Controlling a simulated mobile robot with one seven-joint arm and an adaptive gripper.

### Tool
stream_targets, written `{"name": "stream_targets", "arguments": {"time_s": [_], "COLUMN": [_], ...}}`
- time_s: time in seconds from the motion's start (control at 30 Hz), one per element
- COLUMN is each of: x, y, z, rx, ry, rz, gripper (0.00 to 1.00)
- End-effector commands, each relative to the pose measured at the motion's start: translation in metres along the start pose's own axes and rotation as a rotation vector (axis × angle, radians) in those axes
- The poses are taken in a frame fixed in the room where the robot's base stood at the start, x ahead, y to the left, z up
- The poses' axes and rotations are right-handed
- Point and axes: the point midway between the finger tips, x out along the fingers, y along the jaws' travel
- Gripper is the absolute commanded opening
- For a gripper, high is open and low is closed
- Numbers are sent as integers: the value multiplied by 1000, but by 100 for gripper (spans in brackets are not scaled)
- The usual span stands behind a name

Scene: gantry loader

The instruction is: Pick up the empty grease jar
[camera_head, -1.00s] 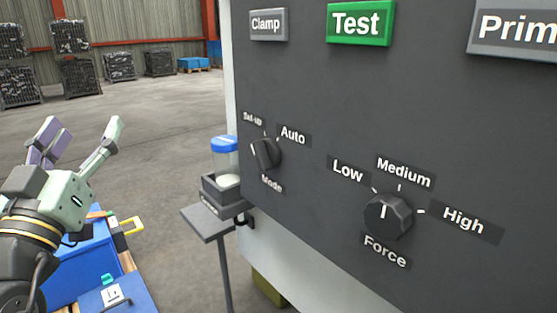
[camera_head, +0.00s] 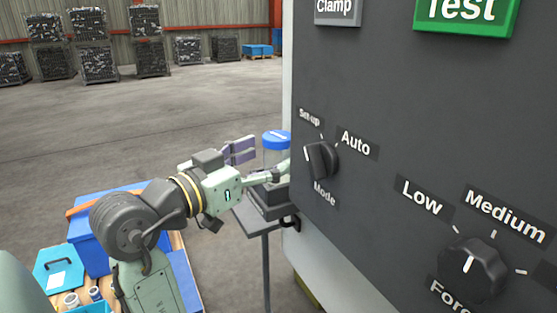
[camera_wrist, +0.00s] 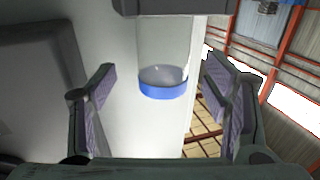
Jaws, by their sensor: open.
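A clear jar with a blue lid (camera_head: 276,139) stands in a dark holder on a small grey stand beside the machine panel. My gripper covers part of it in the head view. In the wrist view the clear jar (camera_wrist: 163,45) appears upside down, with its blue lid towards me, and it looks see-through. My gripper (camera_head: 262,160) is open at the jar. In the wrist view its fingers (camera_wrist: 160,82) show left and right of the jar, with gaps on both sides. I see no contact.
The dark panel (camera_head: 400,120) with its Mode knob (camera_head: 321,160) is close right of my gripper. The dark holder (camera_head: 270,201) rests on the stand (camera_head: 248,222). Blue boxes and small containers (camera_head: 72,299) sit at lower left. Open floor lies behind.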

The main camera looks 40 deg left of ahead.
Motion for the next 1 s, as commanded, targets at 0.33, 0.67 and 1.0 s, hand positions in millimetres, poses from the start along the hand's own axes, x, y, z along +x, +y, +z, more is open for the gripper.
{"name": "stream_targets", "arguments": {"time_s": [0.33, 0.67, 1.0], "x": [42, 42, 42], "y": [-3, -4, -4], "z": [-5, -4, -4], "rx": [-1, -1, 0], "ry": [0, 0, 0], "rz": [1, 0, 0], "gripper": [70, 62, 40]}}
